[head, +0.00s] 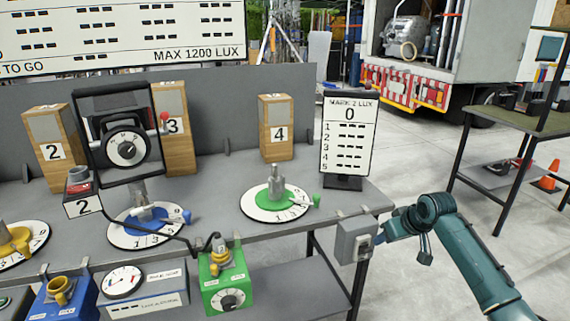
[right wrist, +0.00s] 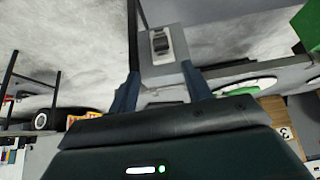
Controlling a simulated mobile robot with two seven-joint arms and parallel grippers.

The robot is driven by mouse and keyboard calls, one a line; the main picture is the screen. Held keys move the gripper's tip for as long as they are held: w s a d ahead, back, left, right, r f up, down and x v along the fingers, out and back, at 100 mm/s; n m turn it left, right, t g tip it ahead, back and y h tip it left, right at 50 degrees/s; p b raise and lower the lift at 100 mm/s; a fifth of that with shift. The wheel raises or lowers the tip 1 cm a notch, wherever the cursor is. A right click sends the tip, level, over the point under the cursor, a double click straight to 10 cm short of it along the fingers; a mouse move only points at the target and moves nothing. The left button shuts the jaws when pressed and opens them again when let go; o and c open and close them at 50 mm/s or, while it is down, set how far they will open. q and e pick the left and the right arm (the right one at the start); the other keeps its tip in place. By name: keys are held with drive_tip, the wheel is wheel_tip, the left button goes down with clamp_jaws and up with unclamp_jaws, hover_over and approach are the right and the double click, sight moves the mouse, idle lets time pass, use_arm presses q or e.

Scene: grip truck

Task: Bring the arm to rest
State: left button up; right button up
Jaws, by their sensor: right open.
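My right arm comes in from the right in the head view. Its gripper (head: 382,234) is at the grey switch box (head: 355,240) on the table's front right corner. In the right wrist view the gripper (right wrist: 163,88) has its two dark fingers apart, with the grey box (right wrist: 162,68) and its dark rocker switch (right wrist: 161,42) showing between and beyond them. The fingers look empty; I cannot tell whether they touch the box. My left gripper is not in view.
The grey table (head: 225,200) holds dials, wooden blocks numbered 2, 3 and 4, and a MARK 2 LUX sign (head: 349,135). A green box (head: 227,281) is in front. A green-topped bench (head: 510,118) stands at right. Open floor (head: 420,165) lies between.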

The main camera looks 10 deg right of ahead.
drive_tip(key=s+a+f+n+t+y+p, duration=0.1)
drive_tip(key=s+a+f+n+p, duration=0.1)
drive_tip(key=s+a+f, duration=0.95)
drive_tip(key=s+a+t+y+p, duration=0.1)
drive_tip(key=s+a+t+y, duration=0.1)
drive_tip(key=s+a, duration=1.3)
drive_tip(key=shift+s+r+t, duration=0.4)
drive_tip(key=shift+s+t, duration=0.1)
drive_tip(key=shift+s, duration=0.3)
